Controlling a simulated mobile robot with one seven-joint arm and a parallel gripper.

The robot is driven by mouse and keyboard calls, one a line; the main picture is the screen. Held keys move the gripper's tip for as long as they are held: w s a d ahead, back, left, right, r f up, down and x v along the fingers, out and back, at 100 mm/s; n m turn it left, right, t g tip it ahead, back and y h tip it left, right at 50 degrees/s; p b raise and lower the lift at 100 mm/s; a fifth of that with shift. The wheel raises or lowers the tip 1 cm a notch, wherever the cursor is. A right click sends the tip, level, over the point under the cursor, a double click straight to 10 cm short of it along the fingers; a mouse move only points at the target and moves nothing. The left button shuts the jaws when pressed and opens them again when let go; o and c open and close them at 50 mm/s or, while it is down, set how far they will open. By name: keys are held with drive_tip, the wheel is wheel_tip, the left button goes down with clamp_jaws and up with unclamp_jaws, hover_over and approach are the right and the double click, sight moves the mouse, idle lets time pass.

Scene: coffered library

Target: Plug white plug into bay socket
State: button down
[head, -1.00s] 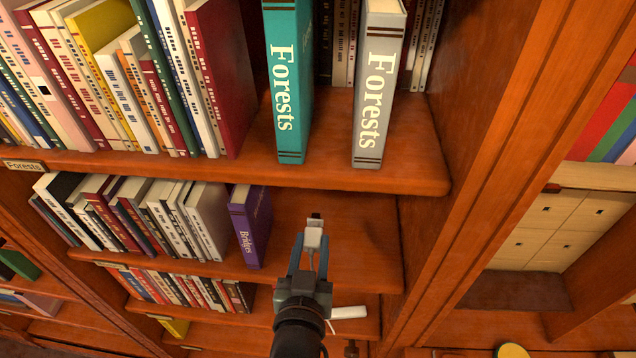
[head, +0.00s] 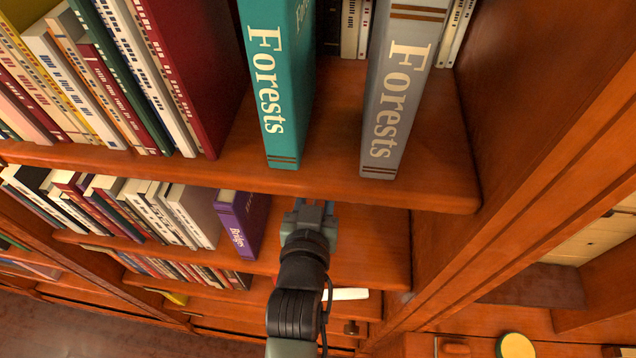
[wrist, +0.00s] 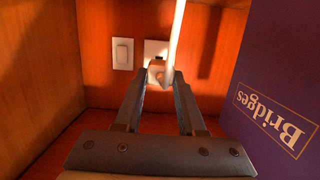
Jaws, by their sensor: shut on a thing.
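My gripper (wrist: 160,84) is shut on the white plug (wrist: 156,68), whose white cord (wrist: 177,35) runs up out of the wrist view. The plug is in front of a pale socket plate (wrist: 152,46) on the back wall of the bay and covers part of it. I cannot tell whether the plug touches the socket. In the head view my gripper (head: 311,213) reaches into the bay under the upper shelf, and the plug and socket are hidden there.
A white rocker switch (wrist: 122,53) is on the wall left of the socket. The purple Bridges book (wrist: 272,90) stands close at the right, left of my gripper in the head view. Teal (head: 275,90) and grey (head: 400,95) Forests books stand on the shelf above. A white object (head: 345,294) lies lower.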

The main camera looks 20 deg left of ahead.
drive_tip(key=shift+r+b+x, duration=0.15)
drive_tip(key=shift+b+x, duration=0.1)
drive_tip(key=shift+x, duration=0.65)
drive_tip(key=shift+r+b+x, duration=0.2)
drive_tip(key=shift+x, duration=0.7)
drive_tip(key=shift+r+b+x, duration=0.15)
drive_tip(key=shift+b+x, duration=0.1)
drive_tip(key=shift+x, duration=0.65)
drive_tip(key=shift+r+b+x, duration=0.15)
drive_tip(key=shift+b+x, duration=0.2)
drive_tip(key=shift+x, duration=0.55)
drive_tip(key=shift+r+b+x, duration=0.2)
drive_tip(key=shift+b+x, duration=0.1)
drive_tip(key=shift+x, duration=0.6)
drive_tip(key=shift+c, duration=2.1)
unclamp_jaws()
drive_tip(key=shift+s+d, duration=0.15)
drive_tip(key=shift+s, duration=0.25)
drive_tip(key=b+v, duration=0.3)
drive_tip(key=v, duration=0.9)
drive_tip(key=shift+r, duration=0.15)
